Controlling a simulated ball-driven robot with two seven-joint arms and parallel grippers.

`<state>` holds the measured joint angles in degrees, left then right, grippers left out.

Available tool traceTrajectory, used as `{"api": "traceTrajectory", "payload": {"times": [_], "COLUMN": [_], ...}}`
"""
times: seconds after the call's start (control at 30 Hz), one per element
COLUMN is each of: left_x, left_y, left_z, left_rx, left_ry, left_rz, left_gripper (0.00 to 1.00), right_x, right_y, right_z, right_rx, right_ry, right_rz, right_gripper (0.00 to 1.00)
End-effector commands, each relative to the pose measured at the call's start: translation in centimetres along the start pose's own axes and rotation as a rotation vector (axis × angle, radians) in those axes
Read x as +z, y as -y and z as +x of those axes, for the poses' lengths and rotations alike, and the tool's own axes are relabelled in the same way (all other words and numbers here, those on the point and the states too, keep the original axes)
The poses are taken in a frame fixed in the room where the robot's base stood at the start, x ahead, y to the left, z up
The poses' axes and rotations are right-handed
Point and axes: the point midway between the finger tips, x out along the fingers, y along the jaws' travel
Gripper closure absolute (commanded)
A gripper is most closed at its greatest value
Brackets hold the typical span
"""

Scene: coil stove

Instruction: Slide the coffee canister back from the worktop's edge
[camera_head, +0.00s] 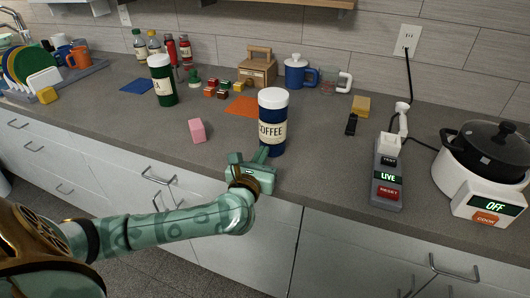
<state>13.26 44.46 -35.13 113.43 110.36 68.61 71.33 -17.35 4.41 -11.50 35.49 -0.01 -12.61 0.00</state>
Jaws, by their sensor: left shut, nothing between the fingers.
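The coffee canister (273,115) is dark blue with a white lid and a cream label reading COFFEE. It stands upright on the grey worktop (325,168), a little back from the front edge. My left gripper (262,154) is at the worktop's front edge, at the lower left of the canister's base. Its fingers are shut with nothing between them and point toward the canister. I cannot tell whether the fingertips touch it. My right gripper is out of view.
A pink block (197,130) lies left of the canister. An orange mat (242,105) and small coloured blocks are behind it. A dark green canister (163,82) stands back left. A grey device marked LIVE (387,175) and a white cooker (484,188) are on the right.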

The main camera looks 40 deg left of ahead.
Motion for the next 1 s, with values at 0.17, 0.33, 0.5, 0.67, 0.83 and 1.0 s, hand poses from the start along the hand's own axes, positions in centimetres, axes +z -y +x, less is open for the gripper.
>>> {"api": "traceTrajectory", "payload": {"times": [0.17,0.33,0.5,0.67,0.83,1.0], "left_x": [-0.1,0.0,0.0,-0.1,-0.3,-0.3], "left_y": [0.0,0.0,0.0,0.0,0.0,0.0], "left_z": [1.7,2.0,2.0,2.7,6.6,11.1], "left_rx": [0.001,0.000,0.000,0.001,0.003,0.003], "left_ry": [0.000,0.000,0.000,0.001,0.001,0.000], "left_rz": [0.001,0.000,0.000,0.002,0.000,0.000], "left_gripper": [1.00,1.00,1.00,1.00,1.00,1.00], "right_x": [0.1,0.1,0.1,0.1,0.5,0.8], "right_y": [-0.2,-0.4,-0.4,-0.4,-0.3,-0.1], "right_z": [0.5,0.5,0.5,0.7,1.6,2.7], "right_rx": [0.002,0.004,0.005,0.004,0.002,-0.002], "right_ry": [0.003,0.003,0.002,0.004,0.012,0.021], "right_rz": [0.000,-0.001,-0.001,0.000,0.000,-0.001], "right_gripper": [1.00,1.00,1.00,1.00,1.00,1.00]}}
